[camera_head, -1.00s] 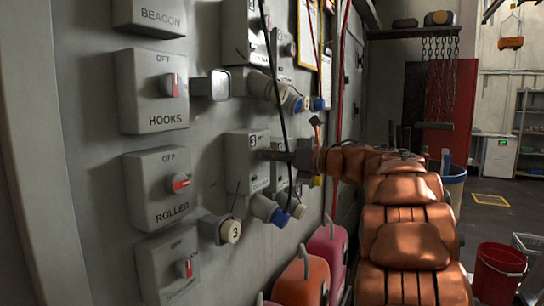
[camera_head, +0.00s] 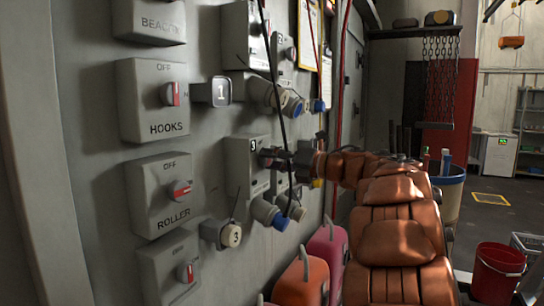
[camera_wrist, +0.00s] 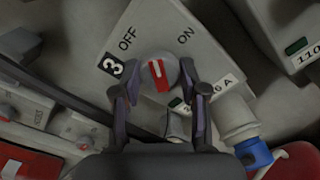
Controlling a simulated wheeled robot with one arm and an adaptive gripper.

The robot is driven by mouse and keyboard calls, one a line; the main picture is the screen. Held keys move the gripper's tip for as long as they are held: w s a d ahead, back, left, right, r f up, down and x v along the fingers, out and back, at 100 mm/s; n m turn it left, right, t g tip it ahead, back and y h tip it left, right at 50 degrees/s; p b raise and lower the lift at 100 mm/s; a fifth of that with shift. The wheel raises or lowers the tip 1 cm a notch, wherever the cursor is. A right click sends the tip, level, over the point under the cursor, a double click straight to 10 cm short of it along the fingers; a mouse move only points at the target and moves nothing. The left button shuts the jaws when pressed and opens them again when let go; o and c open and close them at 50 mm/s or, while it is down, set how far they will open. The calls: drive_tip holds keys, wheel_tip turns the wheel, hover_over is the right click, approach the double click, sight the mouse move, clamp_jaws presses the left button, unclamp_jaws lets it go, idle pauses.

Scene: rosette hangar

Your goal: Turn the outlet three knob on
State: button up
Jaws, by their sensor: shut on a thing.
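The outlet three box (camera_wrist: 205,58) is grey, with a "3" label and the words OFF and ON; its round grey knob (camera_wrist: 172,70) has a red stripe. In the wrist view the stripe stands nearly upright, its top end between the two words. My gripper (camera_wrist: 155,88) is shut on the knob, one dark finger on each side. In the head view the outlet three box (camera_head: 240,178) is on the wall, and my gripper (camera_head: 272,159) reaches it from the right, hiding most of the knob.
A HOOKS switch (camera_head: 146,115) and a ROLLER switch (camera_head: 150,210) are on the wall at left. A grey and blue plug socket (camera_head: 266,212) is below the outlet. A dark cable (camera_head: 278,95) hangs before the wall close to my gripper. Orange and pink cases (camera_head: 300,285) stand below.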

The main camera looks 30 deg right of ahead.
drive_tip(key=m+p, duration=0.8)
drive_tip(key=m, duration=0.2)
drive_tip(key=shift+r, duration=0.1)
drive_tip(key=shift+m+p, duration=0.4)
drive_tip(key=o, duration=1.1)
drive_tip(key=shift+o, duration=0.2)
drive_tip(key=v, duration=1.2)
